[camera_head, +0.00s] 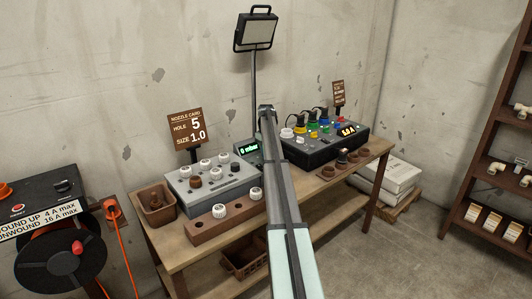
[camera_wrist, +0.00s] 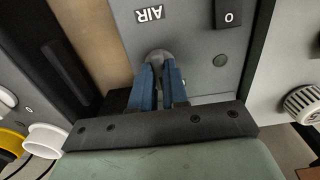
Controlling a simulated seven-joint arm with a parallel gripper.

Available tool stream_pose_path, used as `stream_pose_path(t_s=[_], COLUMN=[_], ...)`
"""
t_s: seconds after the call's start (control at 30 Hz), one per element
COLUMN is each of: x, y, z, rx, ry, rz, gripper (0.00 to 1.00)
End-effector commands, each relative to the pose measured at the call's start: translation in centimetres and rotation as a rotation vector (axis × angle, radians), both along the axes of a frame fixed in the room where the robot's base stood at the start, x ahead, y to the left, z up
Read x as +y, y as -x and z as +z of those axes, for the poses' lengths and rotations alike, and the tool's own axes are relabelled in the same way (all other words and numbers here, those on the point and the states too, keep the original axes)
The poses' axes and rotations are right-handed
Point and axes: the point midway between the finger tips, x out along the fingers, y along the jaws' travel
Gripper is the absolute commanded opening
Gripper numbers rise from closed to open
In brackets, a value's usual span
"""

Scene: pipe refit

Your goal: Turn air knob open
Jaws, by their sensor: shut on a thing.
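The air knob (camera_wrist: 160,55) is a grey round knob on a grey panel (camera_wrist: 190,72), just below the upside-down AIR label (camera_wrist: 150,14) in the wrist view. My gripper (camera_wrist: 158,68) has its two blue fingers shut on the knob from either side. The fingers cover most of the knob, so its angle cannot be read. In the head view my arm hides the knob and the gripper's fingertips. A small unit with a green "0 mbar" display (camera_head: 247,148) shows just left of my arm.
A grey manifold box (camera_head: 212,183) with white and brown caps stands left of my arm on the wooden table (camera_head: 185,248). A black box (camera_head: 325,150) with coloured connectors stands right. A nozzle card (camera_head: 187,128), a lamp (camera_head: 256,30) and a brown bin (camera_head: 157,204) are nearby.

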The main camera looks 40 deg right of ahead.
Motion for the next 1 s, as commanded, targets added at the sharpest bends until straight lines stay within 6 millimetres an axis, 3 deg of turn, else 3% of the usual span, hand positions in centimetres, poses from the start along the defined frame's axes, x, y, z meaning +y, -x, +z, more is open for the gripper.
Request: stream_pose_path(t_s=[0.47,1.0], x=[0.00,-0.01], y=[0.00,0.00], z=[0.01,0.02], rx=[0.000,0.000], ry=[0.000,0.000], rz=[-0.071,-0.527], gripper=[0.00,0.00])
